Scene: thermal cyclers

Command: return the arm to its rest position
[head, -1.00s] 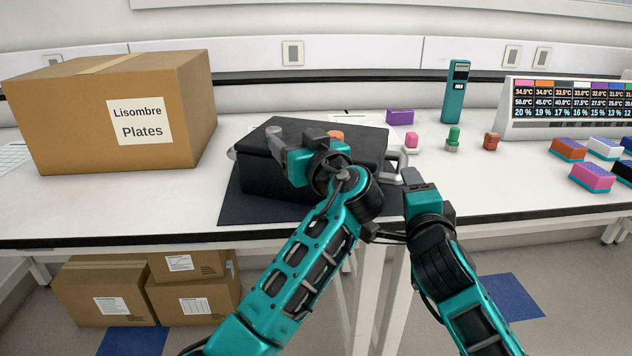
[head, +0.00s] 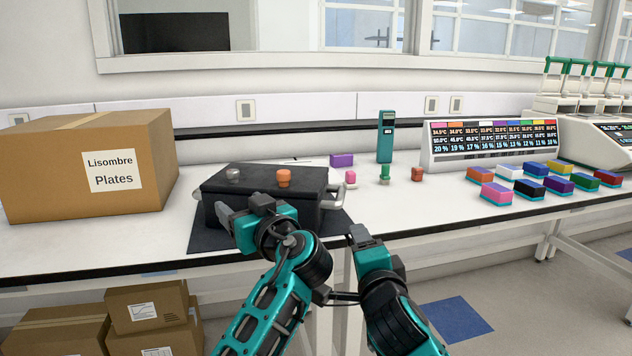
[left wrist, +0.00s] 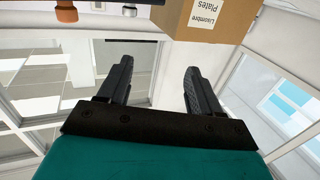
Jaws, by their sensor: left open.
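My left gripper (head: 243,208) is in front of the near side of a black lidded box in the head view, its fingers pointing up and left. In the left wrist view its two fingers (left wrist: 157,85) are spread apart with nothing between them. Whether it touches the box cannot be told. My right gripper (head: 360,238) is near the bench's front edge, to the right of the left one. Its jaws are seen from behind and their opening is unclear.
The black box (head: 225,188), with grey and orange knobs (head: 284,177) on its lid, stands on a dark mat (head: 203,238). A Lisombre Plates carton (head: 50,175) stands at left. Coloured blocks (head: 497,194) and a display (head: 440,160) are at right.

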